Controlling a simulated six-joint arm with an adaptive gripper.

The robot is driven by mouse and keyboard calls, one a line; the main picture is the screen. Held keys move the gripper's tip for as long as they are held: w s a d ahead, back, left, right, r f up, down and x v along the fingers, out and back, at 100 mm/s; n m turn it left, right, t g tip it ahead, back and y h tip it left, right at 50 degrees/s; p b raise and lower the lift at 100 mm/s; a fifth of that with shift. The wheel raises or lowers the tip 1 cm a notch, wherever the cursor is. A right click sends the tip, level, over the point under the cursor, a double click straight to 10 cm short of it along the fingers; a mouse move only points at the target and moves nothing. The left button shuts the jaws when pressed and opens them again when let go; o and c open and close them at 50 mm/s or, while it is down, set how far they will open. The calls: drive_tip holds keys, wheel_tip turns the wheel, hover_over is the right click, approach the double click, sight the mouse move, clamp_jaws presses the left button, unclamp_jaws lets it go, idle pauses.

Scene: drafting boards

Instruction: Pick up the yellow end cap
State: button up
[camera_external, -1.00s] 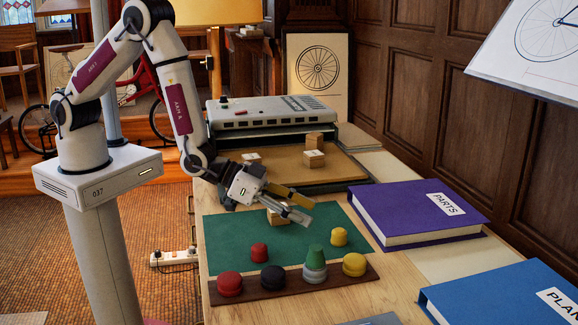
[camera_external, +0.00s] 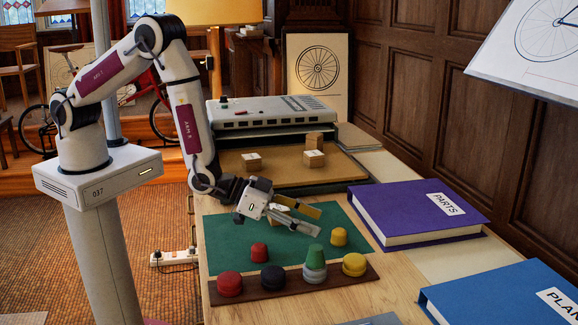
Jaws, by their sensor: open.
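A small yellow end cap (camera_external: 338,237) stands on the green mat (camera_external: 225,240), near its right side. A larger yellow piece (camera_external: 354,265) sits on the dark wooden strip just in front of it. My gripper (camera_external: 317,221) is open and empty, with its fingers pointing right and a little down. Its fingertips are just left of and above the small yellow cap in the picture, apart from it. The gripper hides part of the mat behind it.
The dark strip (camera_external: 290,288) also holds a red piece (camera_external: 229,284), a dark blue piece (camera_external: 273,277) and a grey piece (camera_external: 314,274) with a green cap (camera_external: 314,255) on top. A red cap (camera_external: 259,252) stands on the mat. A purple book (camera_external: 400,205) lies right.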

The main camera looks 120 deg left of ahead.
sight(337, 230)
drive_tip(key=shift+w+a+f, duration=0.25)
drive_tip(key=shift+w+a, duration=0.05)
drive_tip(key=shift+w, duration=0.2)
drive_tip(key=shift+x, duration=2.6)
drive_tip(key=shift+s+a, duration=0.1)
drive_tip(key=shift+a, duration=0.05)
drive_tip(key=c, duration=1.2)
